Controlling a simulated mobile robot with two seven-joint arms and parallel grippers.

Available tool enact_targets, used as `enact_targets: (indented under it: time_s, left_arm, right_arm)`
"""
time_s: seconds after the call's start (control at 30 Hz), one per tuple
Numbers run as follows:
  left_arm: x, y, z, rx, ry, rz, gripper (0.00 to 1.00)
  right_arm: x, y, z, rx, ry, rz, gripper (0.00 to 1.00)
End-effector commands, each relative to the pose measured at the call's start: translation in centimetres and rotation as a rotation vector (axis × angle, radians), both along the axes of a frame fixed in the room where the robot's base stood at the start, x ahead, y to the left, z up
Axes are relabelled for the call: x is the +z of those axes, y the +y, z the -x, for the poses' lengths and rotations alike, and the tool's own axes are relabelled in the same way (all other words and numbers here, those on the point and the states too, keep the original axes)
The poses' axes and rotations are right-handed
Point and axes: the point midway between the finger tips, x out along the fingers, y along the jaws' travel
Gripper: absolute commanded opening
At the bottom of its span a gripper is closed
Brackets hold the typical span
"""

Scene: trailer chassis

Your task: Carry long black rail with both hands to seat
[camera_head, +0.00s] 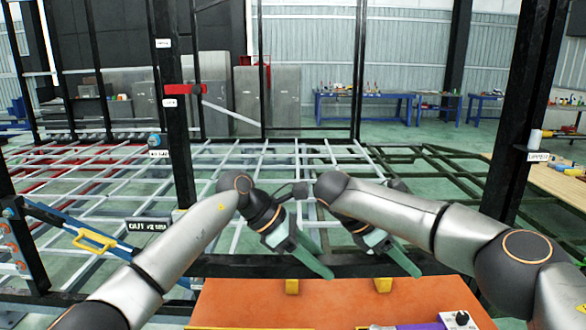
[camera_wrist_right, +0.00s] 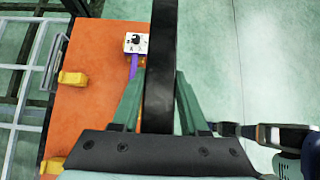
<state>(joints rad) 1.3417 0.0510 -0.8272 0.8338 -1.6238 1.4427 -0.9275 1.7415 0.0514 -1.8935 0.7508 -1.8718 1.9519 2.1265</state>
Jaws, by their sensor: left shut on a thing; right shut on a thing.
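The long black rail (camera_head: 232,266) runs level from left to right across the head view, just behind the orange panel. In the right wrist view the rail (camera_wrist_right: 160,60) runs up and out of the frame between two green fingers. My left gripper (camera_head: 312,258) and my right gripper (camera_head: 402,257) are both shut on the rail near its middle, a short way apart. The fingers and wrists hide parts of it. The right gripper (camera_wrist_right: 160,100) also shows in its wrist view. I cannot tell which part is the seat.
An orange panel (camera_head: 250,302) lies in front, with yellow blocks (camera_head: 292,287) and a small knob box (camera_head: 459,321). The grey chassis grid (camera_head: 110,185) spreads behind. Black posts (camera_head: 176,110) stand at left and right (camera_head: 520,110). A wooden bench (camera_head: 550,182) is at far right.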

Motion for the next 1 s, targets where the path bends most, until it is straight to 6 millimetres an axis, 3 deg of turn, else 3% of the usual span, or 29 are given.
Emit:
enact_targets:
  time_s: [1.0]
  left_arm:
    - [2.1, -0.3, -2.0, -0.004, -0.004, 0.006, 0.00]
  right_arm:
    - [1.8, 0.2, -2.1, 0.001, -0.001, 0.000, 0.00]
